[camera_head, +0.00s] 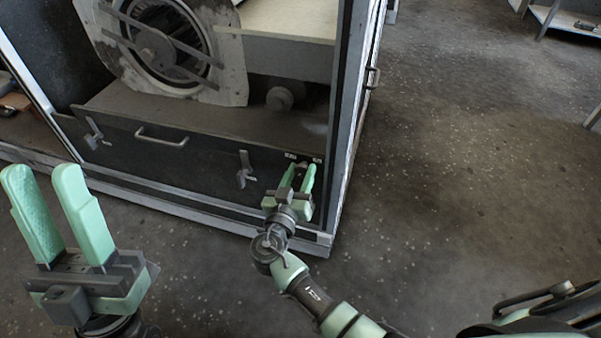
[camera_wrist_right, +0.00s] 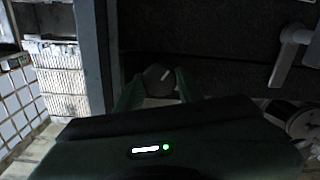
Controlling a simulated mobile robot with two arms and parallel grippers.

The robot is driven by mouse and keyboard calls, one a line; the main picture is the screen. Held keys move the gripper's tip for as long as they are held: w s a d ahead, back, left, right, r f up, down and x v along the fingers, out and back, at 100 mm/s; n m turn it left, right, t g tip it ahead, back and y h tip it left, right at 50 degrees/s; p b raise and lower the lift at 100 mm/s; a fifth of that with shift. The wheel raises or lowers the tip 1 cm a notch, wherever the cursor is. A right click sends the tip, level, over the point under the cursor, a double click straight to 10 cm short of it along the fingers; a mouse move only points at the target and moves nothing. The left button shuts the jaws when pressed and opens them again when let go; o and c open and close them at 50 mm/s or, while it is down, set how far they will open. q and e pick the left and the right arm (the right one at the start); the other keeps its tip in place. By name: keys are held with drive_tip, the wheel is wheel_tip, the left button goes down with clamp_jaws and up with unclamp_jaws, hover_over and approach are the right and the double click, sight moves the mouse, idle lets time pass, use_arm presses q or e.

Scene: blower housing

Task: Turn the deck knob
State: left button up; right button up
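The deck knob (camera_wrist_right: 155,74) is a small dark knob with a pale pointer line. In the right wrist view it shows just beyond and between my fingertips. In the head view the knob (camera_head: 302,163) is a small dark spot near the panel's right end, partly hidden by my gripper. My right gripper (camera_head: 299,168) is open, with its green fingers on either side of the knob and small gaps to it. I cannot tell how deep the fingers reach around it. My left gripper (camera_head: 42,180) is open and empty, raised at the left, apart from the housing.
The dark front panel (camera_head: 207,156) carries a bar handle (camera_head: 161,138) and two latches, one (camera_head: 245,170) left of my right gripper. A fan (camera_head: 165,45) sits above. A frame post (camera_head: 345,110) stands just right of the knob.

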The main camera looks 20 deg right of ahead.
clamp_jaws()
